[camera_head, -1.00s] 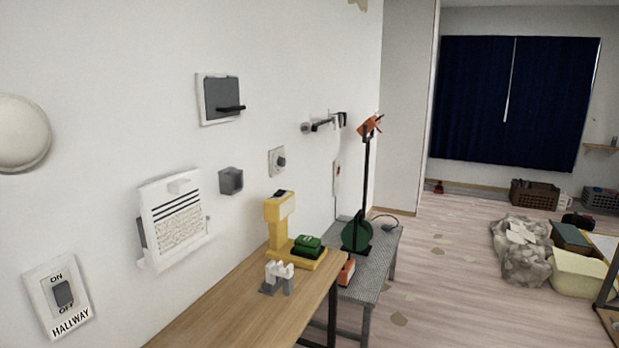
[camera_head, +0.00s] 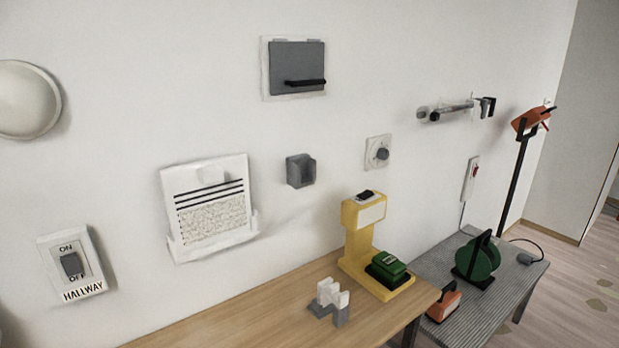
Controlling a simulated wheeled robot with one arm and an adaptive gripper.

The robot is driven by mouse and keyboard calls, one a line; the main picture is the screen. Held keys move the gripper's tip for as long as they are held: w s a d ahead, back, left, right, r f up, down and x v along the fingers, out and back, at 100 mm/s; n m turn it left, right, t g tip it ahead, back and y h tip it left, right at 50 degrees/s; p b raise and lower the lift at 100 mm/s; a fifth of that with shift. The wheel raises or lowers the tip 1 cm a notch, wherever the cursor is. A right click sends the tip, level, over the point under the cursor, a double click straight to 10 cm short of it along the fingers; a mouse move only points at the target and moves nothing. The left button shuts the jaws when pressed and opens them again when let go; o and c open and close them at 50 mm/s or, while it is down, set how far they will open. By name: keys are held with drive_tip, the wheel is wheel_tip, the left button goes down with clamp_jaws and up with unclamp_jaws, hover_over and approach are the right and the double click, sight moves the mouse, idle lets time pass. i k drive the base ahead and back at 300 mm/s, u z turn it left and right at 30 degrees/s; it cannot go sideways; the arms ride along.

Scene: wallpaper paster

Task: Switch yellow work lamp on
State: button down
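The yellow work lamp (camera_head: 354,238) stands upright on the wooden table (camera_head: 270,300), close to the wall. It has a pale front panel (camera_head: 372,214) on its head and a small black part (camera_head: 366,195) on top, which may be its switch. A green block with a dark base (camera_head: 388,266) sits on the lamp's yellow foot. I cannot tell from this view whether the lamp is lit. My gripper is not in view.
A grey and white holder (camera_head: 328,300) stands on the table left of the lamp. A grey side table (camera_head: 500,295) holds a green reel (camera_head: 478,260) and an orange tool (camera_head: 443,302). The wall carries a hallway switch (camera_head: 72,264), a paper holder (camera_head: 210,210) and a dial (camera_head: 378,153).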

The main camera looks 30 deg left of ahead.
sight(366, 195)
drive_tip(key=u, duration=0.95)
drive_tip(key=i, duration=0.95)
drive_tip(key=u, duration=0.85)
